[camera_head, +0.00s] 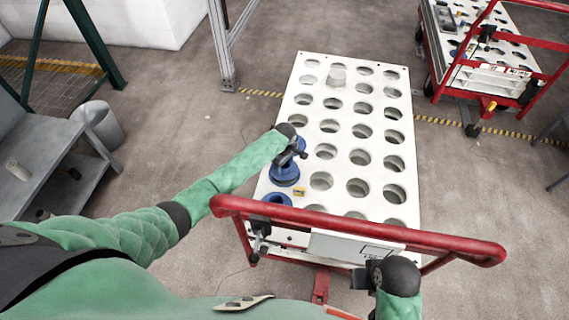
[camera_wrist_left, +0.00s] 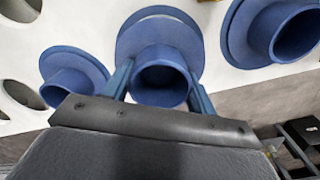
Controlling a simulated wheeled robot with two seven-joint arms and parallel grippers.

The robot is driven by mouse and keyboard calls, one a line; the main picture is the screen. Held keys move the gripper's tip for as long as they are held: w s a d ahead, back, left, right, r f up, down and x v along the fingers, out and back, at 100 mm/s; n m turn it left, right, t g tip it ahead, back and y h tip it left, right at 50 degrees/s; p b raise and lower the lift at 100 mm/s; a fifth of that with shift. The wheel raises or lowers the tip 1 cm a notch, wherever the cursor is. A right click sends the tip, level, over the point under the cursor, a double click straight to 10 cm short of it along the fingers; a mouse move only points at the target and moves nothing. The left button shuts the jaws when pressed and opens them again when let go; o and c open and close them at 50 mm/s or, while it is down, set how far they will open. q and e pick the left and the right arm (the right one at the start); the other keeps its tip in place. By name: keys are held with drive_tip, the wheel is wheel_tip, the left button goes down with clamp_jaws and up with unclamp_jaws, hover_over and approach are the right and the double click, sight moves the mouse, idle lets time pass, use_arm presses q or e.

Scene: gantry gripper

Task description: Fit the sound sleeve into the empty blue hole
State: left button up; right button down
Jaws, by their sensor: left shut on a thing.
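In the left wrist view a blue flanged sleeve (camera_wrist_left: 160,82) sits between the fingers of my left gripper (camera_wrist_left: 160,92), which is shut on it. A second blue disc edge shows behind its flange; whether they touch, I cannot tell. Blue flanged sleeves flank it at left (camera_wrist_left: 75,70) and right (camera_wrist_left: 285,30). In the head view my left gripper (camera_head: 299,153) is over the left column of the white perforated top (camera_head: 337,188). Blue pieces show there below the gripper (camera_head: 285,174) and nearer the front edge (camera_head: 277,198). My right gripper (camera_head: 374,272) is by the front handle, its fingers unclear.
The red handle (camera_head: 350,231) runs along the cart's front. A small yellow object (camera_head: 299,191) lies by the blue pieces. A pale cylinder (camera_head: 337,75) stands near the back. Most other holes look empty. Another red cart (camera_head: 490,75) is at upper right.

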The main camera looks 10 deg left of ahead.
use_arm(q)
drive_tip(key=shift+p, duration=0.55)
use_arm(e)
drive_tip(key=shift+r, duration=0.6)
use_arm(q)
drive_tip(key=shift+f+b, duration=0.45)
drive_tip(key=shift+f, duration=1.15)
use_arm(e)
drive_tip(key=shift+f, duration=0.4)
use_arm(q)
drive_tip(key=o, duration=1.2)
wheel_tip(320, 180, up, 7)
drive_tip(key=shift+f+b, duration=0.15)
drive_tip(key=shift+b, duration=0.15)
drive_tip(key=shift+r, duration=0.55)
use_arm(e)
drive_tip(key=shift+w+d+f, duration=0.15)
drive_tip(key=shift+f, duration=1)
drive_tip(key=shift+w+d+f, duration=0.15)
drive_tip(key=shift+f, duration=1)
